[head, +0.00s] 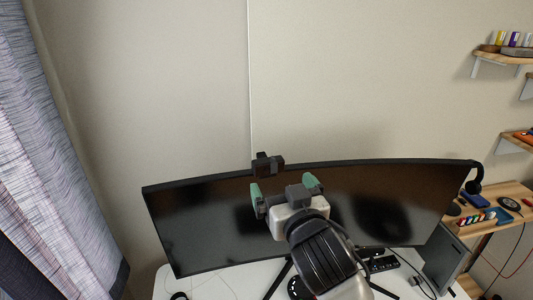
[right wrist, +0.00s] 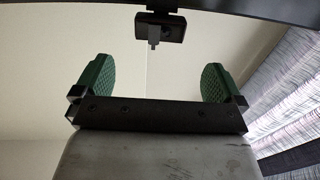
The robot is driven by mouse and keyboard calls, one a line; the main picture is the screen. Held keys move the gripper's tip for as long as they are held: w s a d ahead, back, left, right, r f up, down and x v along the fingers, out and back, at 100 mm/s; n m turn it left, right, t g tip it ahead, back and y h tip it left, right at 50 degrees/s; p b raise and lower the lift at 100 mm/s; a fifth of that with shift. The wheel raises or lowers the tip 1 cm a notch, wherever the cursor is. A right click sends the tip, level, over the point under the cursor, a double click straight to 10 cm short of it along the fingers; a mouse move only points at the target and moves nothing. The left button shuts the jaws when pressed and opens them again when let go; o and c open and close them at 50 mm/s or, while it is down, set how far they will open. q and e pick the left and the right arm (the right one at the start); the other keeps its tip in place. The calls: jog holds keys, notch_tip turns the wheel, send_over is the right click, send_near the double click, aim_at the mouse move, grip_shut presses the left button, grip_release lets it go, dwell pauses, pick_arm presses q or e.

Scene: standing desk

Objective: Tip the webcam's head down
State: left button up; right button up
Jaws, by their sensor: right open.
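The webcam (head: 269,165) is a small black block perched on the top edge of the wide curved monitor (head: 190,222), left of its middle. It also shows in the right wrist view (right wrist: 172,30), near the top and between the fingers in the picture, with the dark monitor edge above it. My right gripper (head: 284,187) has green finger pads set wide apart. It is in front of the monitor, just below the webcam in the head view. Nothing is between its fingers (right wrist: 157,80), and it appears apart from the webcam. My left gripper is not in view.
The white desk (head: 228,285) lies below the monitor. A headset (head: 473,182) hangs at the monitor's right corner. Wooden shelves (head: 505,62) with small items are on the right wall. A curtain (head: 50,150) hangs at the left. The wall above the monitor is clear.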

aim_at(270, 165)
jog(key=x, duration=0.1)
jog(key=p+x, duration=0.2)
jog(key=x, duration=0.1)
jog(key=shift+w+r, duration=0.1)
jog(key=shift+r, duration=0.2)
jog(key=x, duration=0.2)
jog(key=p+x, duration=0.1)
jog(key=x, duration=0.1)
jog(key=shift+w+a+f, duration=0.1)
jog(key=shift+w+f, duration=0.05)
jog(key=shift+f, duration=0.1)
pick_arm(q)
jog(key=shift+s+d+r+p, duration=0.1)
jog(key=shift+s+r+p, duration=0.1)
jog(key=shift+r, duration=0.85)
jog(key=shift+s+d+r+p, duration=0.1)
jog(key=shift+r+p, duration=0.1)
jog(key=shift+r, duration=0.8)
pick_arm(e)
jog(key=shift+w+a, duration=0.2)
jog(key=shift+w, duration=0.4)
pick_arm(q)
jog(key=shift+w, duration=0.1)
pick_arm(e)
jog(key=shift+f, duration=0.1)
